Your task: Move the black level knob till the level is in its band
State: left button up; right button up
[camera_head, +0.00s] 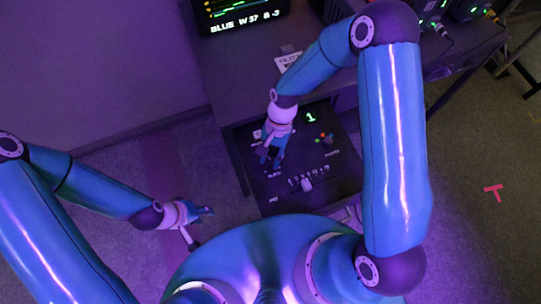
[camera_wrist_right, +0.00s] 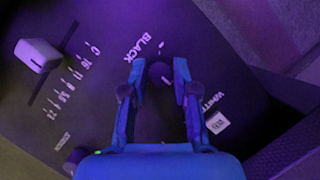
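The black level knob (camera_wrist_right: 160,72) is a round dark knob beside the word BLACK on a dark panel (camera_head: 335,180). A short pale mark shows near its lower edge. My right gripper (camera_wrist_right: 159,64) has one fingertip on each side of the knob, very near it. I cannot tell whether the fingers touch it. In the head view my right gripper (camera_head: 271,161) is over the panel's left part and hides the knob. My left gripper (camera_head: 207,211) is off to the left, away from the panel. Its fingers are too small to read. The screen (camera_head: 238,15) reads "BLUE W 37 B -3".
A pale slider cap (camera_wrist_right: 38,54) stands beside a printed scale, left of the knob. A pale square button (camera_wrist_right: 218,122) is near the word WHITE. A green "1" (camera_head: 311,118) and small coloured buttons (camera_head: 324,139) are further back. Floor is open left of the panel.

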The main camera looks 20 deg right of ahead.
grip_shut()
jog(key=shift+w+a+f+n+h+b, duration=0.1)
jog(key=shift+f+n+h+b, duration=0.1)
jog(key=shift+n+b, duration=0.35)
jog(key=shift+f+n+h+b, duration=0.1)
jog(key=shift+n+h+b, duration=0.1)
jog(key=shift+n+b, duration=0.35)
jog(key=shift+r+n+g+b, duration=0.1)
jog(key=shift+n+g+b, duration=0.25)
jog(key=shift+n, duration=0.25)
jog(key=shift+r+n+h, duration=0.15)
jog(key=shift+n+h, duration=0.25)
jog(key=shift+r, duration=0.1)
jog(key=o, duration=0.7)
grip_release()
jog(key=shift+c, duration=0.2)
